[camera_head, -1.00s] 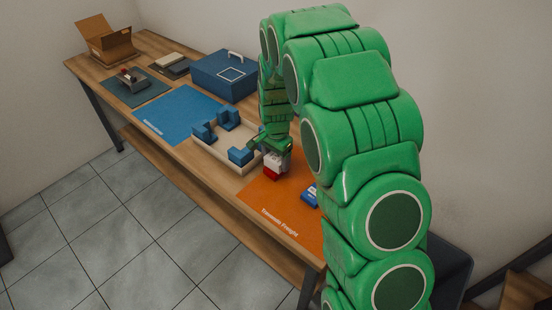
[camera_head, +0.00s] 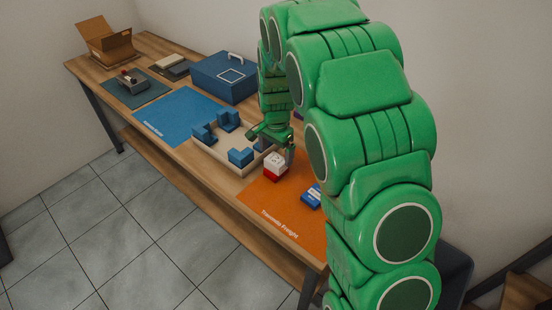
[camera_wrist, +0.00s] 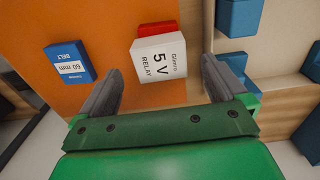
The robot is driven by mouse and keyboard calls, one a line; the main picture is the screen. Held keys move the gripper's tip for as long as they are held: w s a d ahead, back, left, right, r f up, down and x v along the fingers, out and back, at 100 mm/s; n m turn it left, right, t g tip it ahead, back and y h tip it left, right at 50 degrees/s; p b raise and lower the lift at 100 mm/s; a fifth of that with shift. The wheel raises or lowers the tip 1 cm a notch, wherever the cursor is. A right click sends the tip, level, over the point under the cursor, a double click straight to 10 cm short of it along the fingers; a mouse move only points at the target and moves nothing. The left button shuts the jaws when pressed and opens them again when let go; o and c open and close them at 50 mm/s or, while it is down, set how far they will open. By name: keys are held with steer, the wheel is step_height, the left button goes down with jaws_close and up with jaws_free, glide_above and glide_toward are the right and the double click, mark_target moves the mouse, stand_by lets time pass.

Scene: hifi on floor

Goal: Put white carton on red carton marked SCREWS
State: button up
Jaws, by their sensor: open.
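The white carton (camera_head: 275,159) rests on top of the red carton (camera_head: 271,173) on the orange mat. In the wrist view the white carton (camera_wrist: 159,59) shows the words 5 V RELAY, and a strip of the red carton (camera_wrist: 152,29) shows beyond it. The SCREWS marking is not visible. My gripper (camera_head: 272,142) is open and empty, above and behind the stack. In the wrist view its fingers (camera_wrist: 160,85) stand wide apart, one to each side of the white carton and back from it.
A blue and white BELT carton (camera_wrist: 71,63) lies on the orange mat (camera_head: 270,206). A wooden tray (camera_head: 239,174) with blue blocks stands beside the mat. A blue box (camera_head: 224,77), a blue mat (camera_head: 180,113) and an open cardboard box (camera_head: 105,41) are farther left.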

mark_target(276, 160)
step_height(276, 160, up, 8)
steer(key=f, duration=0.1)
steer(key=s+d+r+n, duration=0.25)
steer(key=s+r, duration=0.25)
steer(key=s, duration=0.4)
steer(key=s+d+r+n, duration=0.1)
steer(key=s+d+r, duration=0.35)
steer(key=s, duration=0.45)
steer(key=s+d+r+n+g, duration=0.1)
steer(key=s+n, duration=0.4)
steer(key=s, duration=1.7)
steer(key=shift+s+d+r+g, duration=0.4)
steer(key=shift+d+r, duration=0.2)
steer(key=shift+d, duration=0.1)
steer(key=shift+n, duration=0.25)
